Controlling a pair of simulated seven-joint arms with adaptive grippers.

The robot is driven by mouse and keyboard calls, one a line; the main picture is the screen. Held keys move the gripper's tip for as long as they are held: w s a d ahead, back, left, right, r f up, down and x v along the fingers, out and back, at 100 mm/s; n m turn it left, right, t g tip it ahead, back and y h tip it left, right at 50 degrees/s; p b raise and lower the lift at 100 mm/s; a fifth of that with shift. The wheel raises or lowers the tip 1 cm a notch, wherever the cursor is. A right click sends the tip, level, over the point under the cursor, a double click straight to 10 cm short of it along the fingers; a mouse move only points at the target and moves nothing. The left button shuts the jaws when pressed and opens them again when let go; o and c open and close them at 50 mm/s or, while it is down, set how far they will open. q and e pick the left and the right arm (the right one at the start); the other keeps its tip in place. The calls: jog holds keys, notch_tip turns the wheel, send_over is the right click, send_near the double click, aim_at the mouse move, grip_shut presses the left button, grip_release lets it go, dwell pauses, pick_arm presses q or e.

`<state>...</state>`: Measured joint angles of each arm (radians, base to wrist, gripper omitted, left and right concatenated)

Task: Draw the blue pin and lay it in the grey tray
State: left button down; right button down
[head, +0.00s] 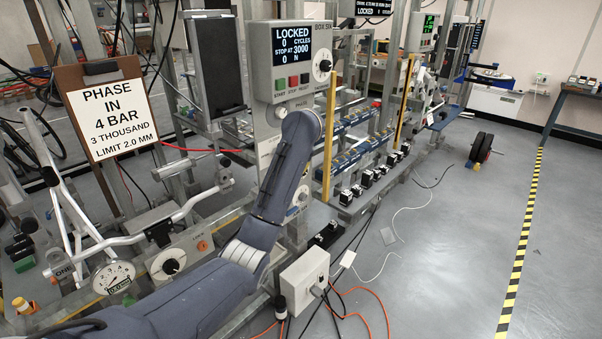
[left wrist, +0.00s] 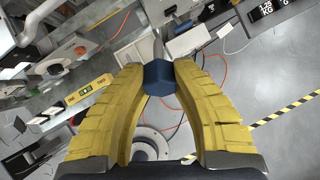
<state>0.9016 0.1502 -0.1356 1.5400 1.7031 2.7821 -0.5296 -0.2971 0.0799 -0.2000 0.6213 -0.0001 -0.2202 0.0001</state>
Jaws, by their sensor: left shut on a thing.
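In the left wrist view, my left gripper (left wrist: 159,69) has its two yellow, ridged fingers closed on the blue pin (left wrist: 160,80). The pin's dark blue faceted head sits between the fingertips, and a thin grey shaft seems to run beyond it. I cannot tell whether the shaft is seated in anything. In the head view, one of my arms rises from the bottom left to the locked control box, and its gripper does not show. The pin cannot be picked out there. I cannot identify the grey tray for certain in either view. My right gripper is not in view.
A control box (head: 291,60) reading LOCKED stands behind my arm. A clipboard sign (head: 112,118), a white frame tube (head: 150,233) and a dial gauge (head: 114,278) are at left. A grey junction box (head: 304,279) and cables lie low. Open floor is at right, beside a striped line (head: 522,240).

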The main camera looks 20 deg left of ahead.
pick_arm(q)
jog(key=w+a+f+n+g+h, duration=0.3)
jog(key=a+f+n+g, duration=0.2)
jog(key=a+f+n, duration=0.6)
notch_tip(320, 180, down, 17)
jog(key=a+n+t+h, duration=0.1)
jog(key=n+t, duration=0.4)
jog(key=n, duration=1.1)
jog(key=shift+a, duration=0.25)
jog(key=shift+w, duration=0.15)
jog(key=shift+f, duration=3.75)
jog(key=shift+f, duration=0.7)
jog(key=c, duration=1)
grip_release()
jog(key=shift+c, duration=0.2)
